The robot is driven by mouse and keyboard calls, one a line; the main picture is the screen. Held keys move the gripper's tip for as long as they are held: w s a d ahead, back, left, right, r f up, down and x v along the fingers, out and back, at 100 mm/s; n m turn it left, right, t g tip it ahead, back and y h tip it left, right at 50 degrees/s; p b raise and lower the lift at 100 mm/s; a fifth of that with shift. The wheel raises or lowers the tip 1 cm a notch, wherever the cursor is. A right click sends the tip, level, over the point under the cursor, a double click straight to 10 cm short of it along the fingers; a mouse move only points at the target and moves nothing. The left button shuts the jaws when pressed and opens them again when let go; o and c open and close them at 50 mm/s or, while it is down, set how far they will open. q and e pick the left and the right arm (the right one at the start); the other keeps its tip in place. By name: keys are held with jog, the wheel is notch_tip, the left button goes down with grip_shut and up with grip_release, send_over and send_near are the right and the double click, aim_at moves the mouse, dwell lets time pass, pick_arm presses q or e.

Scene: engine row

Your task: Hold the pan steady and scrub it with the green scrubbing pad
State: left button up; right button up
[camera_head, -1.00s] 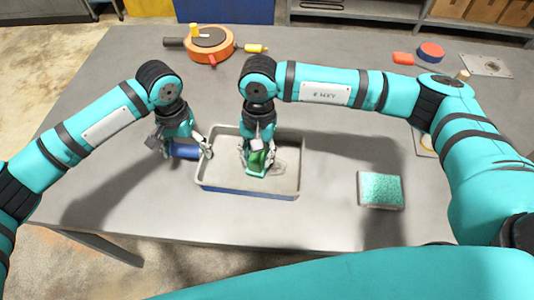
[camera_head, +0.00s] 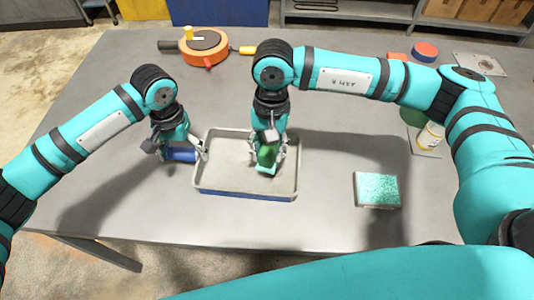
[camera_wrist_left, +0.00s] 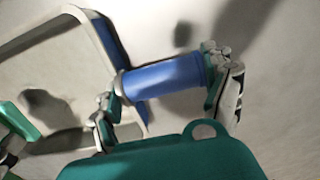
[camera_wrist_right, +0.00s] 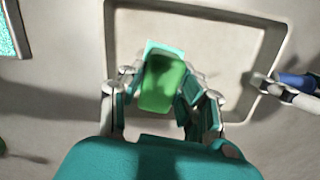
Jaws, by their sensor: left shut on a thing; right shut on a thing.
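The pan (camera_head: 222,174) is a shallow rectangular tray with a pale inside and blue outer wall, lying on the table. My left gripper (camera_head: 182,151) is shut around its blue handle (camera_wrist_left: 165,77) at the pan's left side. My right gripper (camera_head: 267,152) points down inside the pan, right of its middle. It is shut on the green scrubbing pad (camera_wrist_right: 160,82), which has a bright green block on a paler teal base. The pad is low over the pan's floor; contact is hard to confirm.
A teal-topped pale block (camera_head: 377,190) lies to the right of the pan. An orange round device (camera_head: 205,47) with handles stands at the back left. A white tub (camera_head: 431,135) is partly behind my right arm. The table in front of the pan is clear.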

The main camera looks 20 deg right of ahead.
jog(key=shift+r, duration=2.15)
